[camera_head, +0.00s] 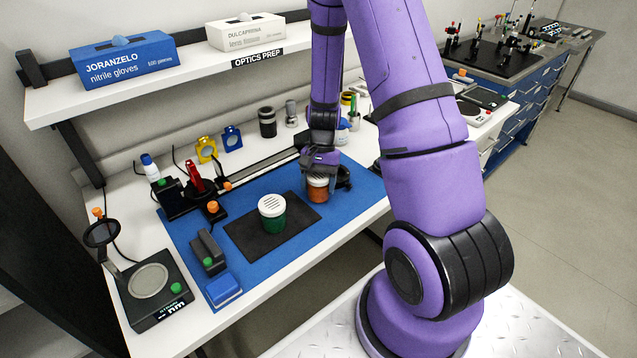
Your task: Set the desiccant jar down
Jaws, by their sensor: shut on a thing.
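My gripper (319,172) points down at the right part of the blue mat. It is shut on an orange jar with a pale lid (318,190), which looks like the desiccant jar. A similar green jar with a white slotted lid (272,213) stands on the middle of the dark pad, to the left of my gripper.
A black round part (343,179) sits close right of the held jar. The blue mat (185,235) also carries a dark block (208,252) and a blue box (224,290). A shelf (180,82) with glove and wipe boxes overhangs the back. Dark pad around the green jar is bare.

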